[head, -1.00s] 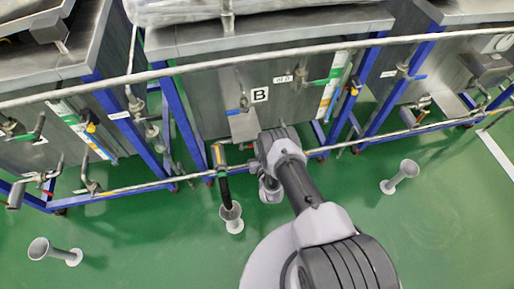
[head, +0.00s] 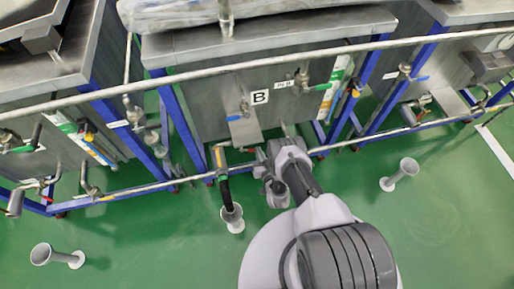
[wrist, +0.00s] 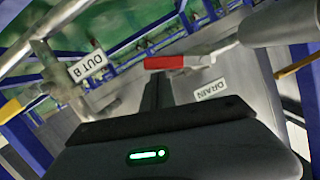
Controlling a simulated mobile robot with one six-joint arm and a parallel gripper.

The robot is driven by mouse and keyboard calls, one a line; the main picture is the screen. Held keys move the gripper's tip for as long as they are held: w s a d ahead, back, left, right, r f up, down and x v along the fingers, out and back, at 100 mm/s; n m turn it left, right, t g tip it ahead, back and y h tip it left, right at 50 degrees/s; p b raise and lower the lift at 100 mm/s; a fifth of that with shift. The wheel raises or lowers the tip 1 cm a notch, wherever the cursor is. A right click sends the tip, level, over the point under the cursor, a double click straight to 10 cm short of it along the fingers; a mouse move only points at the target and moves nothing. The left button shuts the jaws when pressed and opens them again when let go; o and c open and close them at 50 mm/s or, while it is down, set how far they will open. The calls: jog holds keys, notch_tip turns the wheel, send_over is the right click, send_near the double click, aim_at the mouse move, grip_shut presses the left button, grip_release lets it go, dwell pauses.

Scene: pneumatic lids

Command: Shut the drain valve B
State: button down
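The drain valve's red lever handle (wrist: 178,62) lies crosswise near the middle of the wrist view, on a pale metal pipe. A tilted DRAIN label (wrist: 212,90) is on the steel just below it. My gripper (wrist: 160,78) points up toward the handle. Its dark fingers are together in one narrow shape, with the tips just under the left part of the red handle. Whether they touch it I cannot tell.
An OUT B label (wrist: 90,65) hangs by a valve at left in the wrist view. A long horizontal pipe (head: 330,50) and a lower rail (head: 350,143) run before the tanks. A floor drain funnel (head: 232,216) stands left of my arm.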

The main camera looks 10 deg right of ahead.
jog(key=shift+f+b, duration=0.55)
jog(key=shift+f, duration=0.2)
